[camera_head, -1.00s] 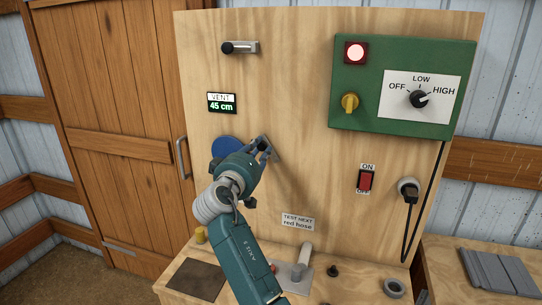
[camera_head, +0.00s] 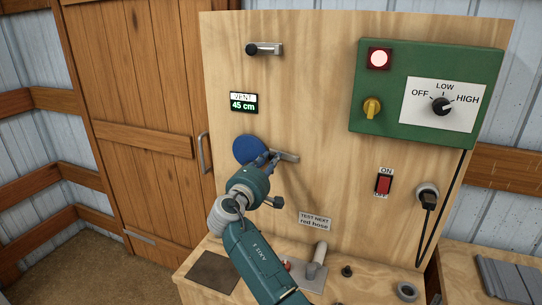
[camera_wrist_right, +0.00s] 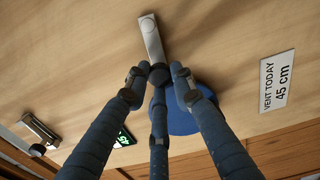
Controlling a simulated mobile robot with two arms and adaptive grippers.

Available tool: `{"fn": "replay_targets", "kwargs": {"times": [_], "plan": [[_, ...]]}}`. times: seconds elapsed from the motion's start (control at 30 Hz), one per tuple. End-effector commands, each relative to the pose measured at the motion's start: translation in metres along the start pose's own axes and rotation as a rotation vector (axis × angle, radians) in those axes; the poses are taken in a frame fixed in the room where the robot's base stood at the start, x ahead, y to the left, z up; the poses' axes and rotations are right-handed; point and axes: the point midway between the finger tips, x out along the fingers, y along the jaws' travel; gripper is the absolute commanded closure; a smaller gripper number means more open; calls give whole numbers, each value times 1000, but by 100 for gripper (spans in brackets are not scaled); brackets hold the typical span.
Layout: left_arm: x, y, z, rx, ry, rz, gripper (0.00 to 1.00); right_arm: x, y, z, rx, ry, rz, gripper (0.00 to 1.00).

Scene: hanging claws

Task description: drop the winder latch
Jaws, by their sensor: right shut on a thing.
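My right gripper (camera_head: 270,160) is at the grey crank arm (camera_head: 288,156) on the wooden panel, beside a blue disc (camera_head: 247,148). In the right wrist view the gripper (camera_wrist_right: 160,78) is shut on the crank's black knob (camera_wrist_right: 160,71). The crank arm (camera_wrist_right: 151,38) runs from the knob to a round pivot, and the blue disc (camera_wrist_right: 183,115) lies behind the fingers. In the head view the crank points left, roughly level. A metal latch (camera_head: 266,48) with a black knob sits level near the panel's top left. My left gripper is out of view.
A green display (camera_head: 243,103) reads VENT 45 cm. A sign (camera_wrist_right: 277,82) says VENT TODAY 45 cm. A green box (camera_head: 425,130) with a lit lamp, yellow knob and dial is at upper right. A red switch (camera_head: 384,183) and plug (camera_head: 428,199) sit below.

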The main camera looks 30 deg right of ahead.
Motion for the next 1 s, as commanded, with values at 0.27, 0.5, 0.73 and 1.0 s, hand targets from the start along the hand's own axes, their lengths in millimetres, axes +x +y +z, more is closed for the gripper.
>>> {"fn": "replay_targets", "kwargs": {"times": [0.27,0.5,0.73,1.0], "plan": [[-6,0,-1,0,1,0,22,2,-7,1,-114,-6,-2,100],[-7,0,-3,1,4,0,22,1,-8,1,-144,-6,-1,100],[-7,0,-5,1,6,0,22,2,-9,1,-147,-6,-1,100],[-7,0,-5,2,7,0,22,1,-8,1,-146,-5,0,57]]}}
